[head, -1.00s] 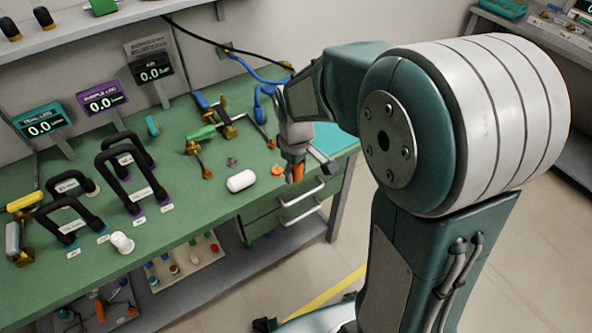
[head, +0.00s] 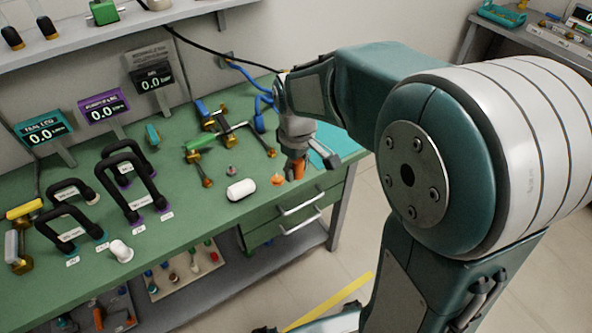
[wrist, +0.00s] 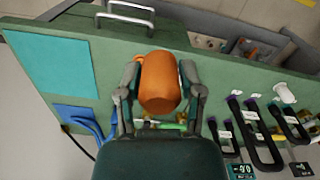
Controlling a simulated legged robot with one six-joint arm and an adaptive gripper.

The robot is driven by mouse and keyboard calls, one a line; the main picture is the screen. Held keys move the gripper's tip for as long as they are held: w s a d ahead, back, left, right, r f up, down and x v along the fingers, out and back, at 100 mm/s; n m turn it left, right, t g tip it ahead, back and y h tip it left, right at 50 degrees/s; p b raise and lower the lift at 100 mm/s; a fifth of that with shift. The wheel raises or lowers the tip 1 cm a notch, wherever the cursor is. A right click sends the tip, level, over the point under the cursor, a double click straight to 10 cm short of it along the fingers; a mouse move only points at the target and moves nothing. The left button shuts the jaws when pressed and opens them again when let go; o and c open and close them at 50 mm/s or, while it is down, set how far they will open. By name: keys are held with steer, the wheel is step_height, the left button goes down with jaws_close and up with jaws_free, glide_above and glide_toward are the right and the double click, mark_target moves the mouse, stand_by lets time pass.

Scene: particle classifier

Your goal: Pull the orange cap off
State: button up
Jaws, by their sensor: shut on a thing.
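My gripper (head: 295,170) is near the front edge of the green bench, to the right of the white cylinder. It is shut on an orange cylindrical piece, the orange cap (wrist: 160,82), seen between both fingers in the wrist view; it also shows in the head view (head: 299,168). The cap appears to be held above the bench. I cannot tell whether anything is joined to its far end. A small orange piece (head: 277,180) lies on the bench just left of the gripper.
A white cylinder (head: 241,190) lies left of the gripper. Brass valves with blue and green handles (head: 200,143) stand behind it. Black handles (head: 131,185) and display panels (head: 103,108) fill the left. Drawer handles (head: 300,205) stick out at the front. A teal mat (wrist: 52,62) is clear.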

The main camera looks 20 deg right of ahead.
steer(key=shift+r, duration=0.3)
steer(key=shift+r, duration=0.1)
steer(key=shift+r, duration=1.4)
